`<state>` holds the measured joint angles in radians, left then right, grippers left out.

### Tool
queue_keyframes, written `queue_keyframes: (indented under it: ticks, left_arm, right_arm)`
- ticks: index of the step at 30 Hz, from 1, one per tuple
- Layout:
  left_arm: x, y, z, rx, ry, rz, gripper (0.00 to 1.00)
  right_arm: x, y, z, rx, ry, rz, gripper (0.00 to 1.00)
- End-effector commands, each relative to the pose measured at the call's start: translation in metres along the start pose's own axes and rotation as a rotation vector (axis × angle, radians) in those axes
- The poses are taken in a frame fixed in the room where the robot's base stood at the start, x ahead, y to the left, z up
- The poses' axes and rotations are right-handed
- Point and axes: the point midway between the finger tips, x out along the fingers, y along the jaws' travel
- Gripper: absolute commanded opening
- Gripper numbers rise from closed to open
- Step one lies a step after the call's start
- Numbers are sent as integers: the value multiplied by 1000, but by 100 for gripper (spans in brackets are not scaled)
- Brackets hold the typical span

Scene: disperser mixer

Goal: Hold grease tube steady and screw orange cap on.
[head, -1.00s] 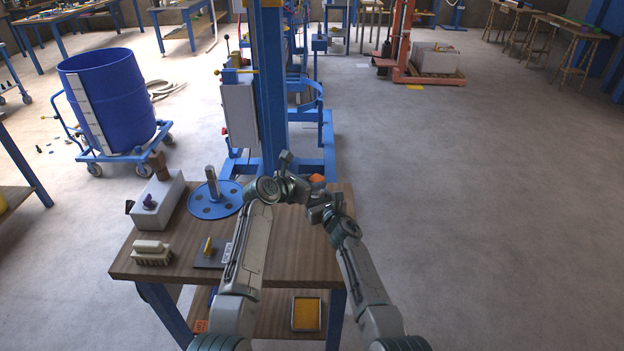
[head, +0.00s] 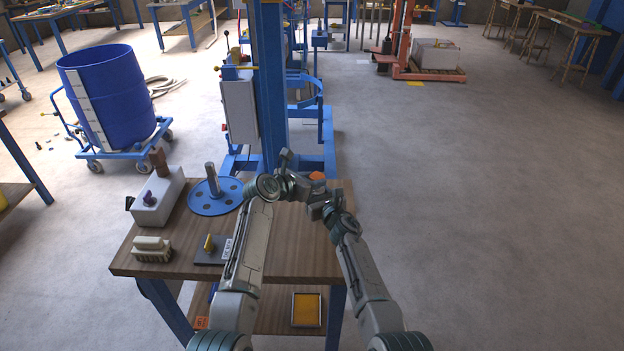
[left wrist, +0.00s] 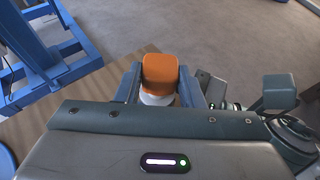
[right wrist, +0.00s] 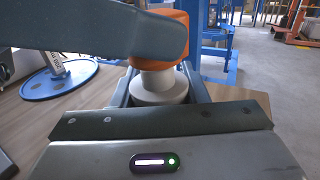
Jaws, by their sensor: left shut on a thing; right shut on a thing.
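The orange cap (left wrist: 160,70) sits between the fingers of my left gripper (left wrist: 159,86), which is shut on it. The white grease tube (right wrist: 158,90) stands between the fingers of my right gripper (right wrist: 157,82), which is shut on it below the cap. In the right wrist view the orange cap (right wrist: 160,60) is on top of the tube, partly hidden behind a left finger. I cannot tell how far the cap is threaded. In the head view only a bit of the orange cap (head: 317,175) shows behind my grippers.
The wooden table (head: 300,260) is below my arms. On its left are a blue disc with an upright shaft (head: 217,196), a grey box (head: 158,200), a brush (head: 152,249) and a dark plate with a yellow piece (head: 208,250). A blue column (head: 270,90) stands behind.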

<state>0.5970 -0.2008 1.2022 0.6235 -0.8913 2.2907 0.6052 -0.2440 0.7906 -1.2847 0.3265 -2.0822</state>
Motion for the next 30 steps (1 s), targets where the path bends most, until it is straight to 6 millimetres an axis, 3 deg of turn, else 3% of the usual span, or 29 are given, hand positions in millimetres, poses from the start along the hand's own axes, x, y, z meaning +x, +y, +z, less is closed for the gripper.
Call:
queue_keyframes:
  ticks: [30]
  left_arm:
    - [4, 0, -10, -1, 0, 0, 13]
  right_arm:
    - [0, 0, 0, 0, 0, 0, 18]
